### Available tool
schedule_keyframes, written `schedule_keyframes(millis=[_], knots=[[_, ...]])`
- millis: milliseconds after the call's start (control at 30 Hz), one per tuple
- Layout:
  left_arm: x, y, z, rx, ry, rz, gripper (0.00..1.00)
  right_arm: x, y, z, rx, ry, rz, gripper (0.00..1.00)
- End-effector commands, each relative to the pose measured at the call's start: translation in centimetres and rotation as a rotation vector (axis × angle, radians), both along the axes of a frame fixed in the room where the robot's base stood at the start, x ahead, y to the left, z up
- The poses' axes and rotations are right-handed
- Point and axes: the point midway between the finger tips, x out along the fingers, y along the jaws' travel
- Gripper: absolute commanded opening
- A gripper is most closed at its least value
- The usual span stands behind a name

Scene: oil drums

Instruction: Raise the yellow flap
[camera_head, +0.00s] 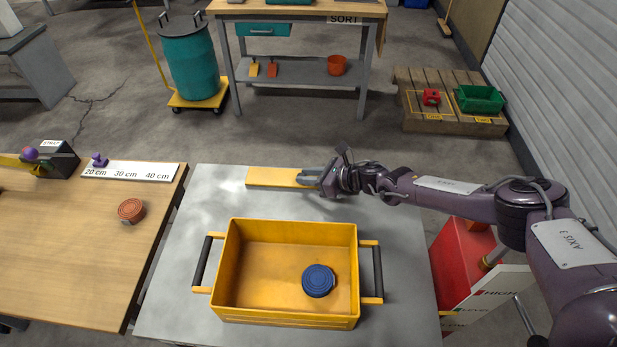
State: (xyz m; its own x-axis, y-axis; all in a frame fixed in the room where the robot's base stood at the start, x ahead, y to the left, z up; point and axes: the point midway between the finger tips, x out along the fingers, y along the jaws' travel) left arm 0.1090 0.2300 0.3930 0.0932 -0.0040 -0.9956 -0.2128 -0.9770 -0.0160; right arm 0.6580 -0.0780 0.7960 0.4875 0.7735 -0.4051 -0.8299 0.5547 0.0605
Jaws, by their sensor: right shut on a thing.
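The yellow flap (272,177) is a flat yellow strip at the far edge of the grey table (190,235). It looks level with the tabletop; I cannot tell whether it is tilted. My right gripper (310,179) comes in from the right and is shut on the flap's right end, and its fingers hide part of that end.
A yellow crate (290,322) with dark side handles stands in front of the flap, with a blue round lid (318,281) inside. A wooden table (60,240) at left holds an orange-brown disc (131,210). A red cabinet (465,265) stands at right.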

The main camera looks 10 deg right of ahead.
Motion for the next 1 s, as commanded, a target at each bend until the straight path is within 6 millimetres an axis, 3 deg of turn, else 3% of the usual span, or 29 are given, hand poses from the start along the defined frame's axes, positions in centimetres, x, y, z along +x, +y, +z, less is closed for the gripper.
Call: schedule_keyframes(millis=[267,700,1000], knots=[[-0.1,0.0,-2.1,0.0,0.001,0.0,0.38,1.0,-0.2,0.7,0.036,0.181,-0.001,0.0],[-0.1,0.0,-7.5,0.0,0.002,0.0,0.38,2.6,-0.5,1.6,0.092,0.461,-0.002,0.0],[-0.2,0.0,-8.9,0.0,0.003,0.0,0.38,3.0,-0.7,2.2,0.106,0.538,-0.003,0.0]])
